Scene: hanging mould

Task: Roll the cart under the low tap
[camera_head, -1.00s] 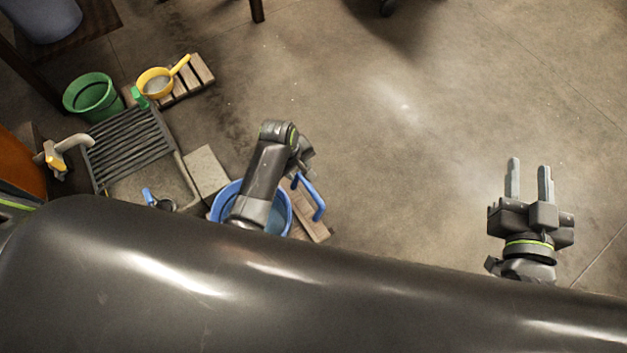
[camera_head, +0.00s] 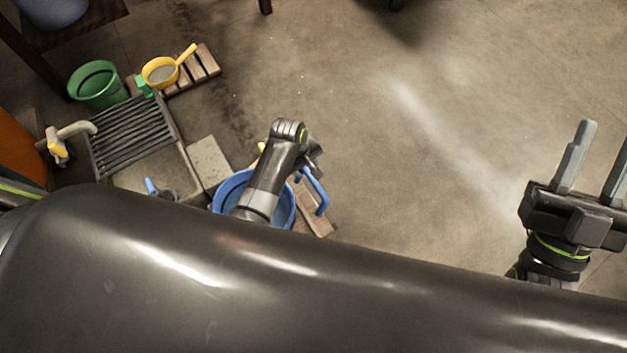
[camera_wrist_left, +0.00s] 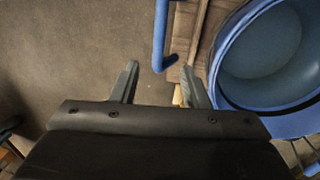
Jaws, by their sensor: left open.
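The cart is a low wooden slatted platform (camera_head: 318,222) with a blue bar handle (camera_head: 319,193). A blue tub (camera_head: 232,185) stands on it. My left gripper (camera_head: 314,160) is at the cart's handle end, its fingers mostly hidden by my arm. In the left wrist view it is open (camera_wrist_left: 160,68), with the blue handle (camera_wrist_left: 160,35) ahead of the fingers, apart from them, and the tub (camera_wrist_left: 222,75) on the right. A tap with a yellow handle (camera_head: 58,145) and a blue-handled fitting (camera_head: 151,187) are at left. My right gripper (camera_head: 597,160) is open and empty.
A slatted drain grate (camera_head: 132,135) lies beside the taps, with a pale block (camera_head: 209,163) between it and the tub. A green bucket (camera_head: 97,85) and a yellow pan (camera_head: 160,72) stand behind the grate. The floor (camera_head: 420,130) right of the cart is clear.

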